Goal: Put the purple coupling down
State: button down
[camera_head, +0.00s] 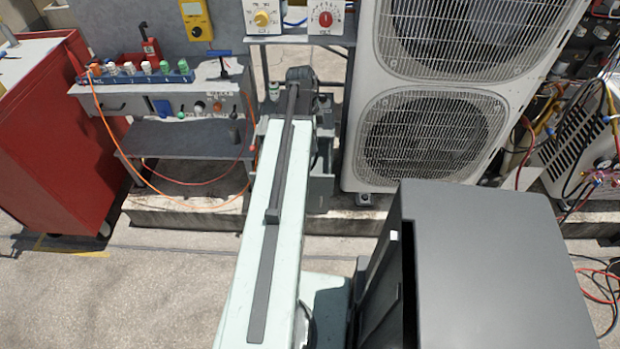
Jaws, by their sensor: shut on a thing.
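I see no purple coupling in the head view. My own pale arm reaches from the bottom middle up toward the bench and ends in a dark joint. The fingers of my gripper do not show beyond that joint, and whatever they hold is hidden too. A grey workbench (140,92) stands to the left of the arm's end. A blue rack (130,80) on it carries several small fittings with orange, white and green parts.
A red cabinet (50,130) stands at the left. A large white condenser unit (362,100) with two round fan grilles stands right of my arm. Orange hose (110,132) loops down from the bench. Cables lie at the far right. The floor (120,290) at lower left is clear.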

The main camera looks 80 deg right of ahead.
aim_at(314, 171)
jog(key=shift+f+b, duration=5.25)
jog(key=shift+f, duration=0.65)
jog(key=c, duration=1.1)
grip_release()
jog(key=shift+c, duration=0.2)
jog(key=shift+r, duration=0.1)
jog(key=r+p, duration=0.4)
jog(key=w+r+p, duration=0.1)
jog(key=r+p, duration=0.8)
jog(key=shift+w+a, duration=0.1)
jog(key=shift+w, duration=0.25)
jog(key=shift+f, duration=0.1)
jog(key=shift+w, duration=0.1)
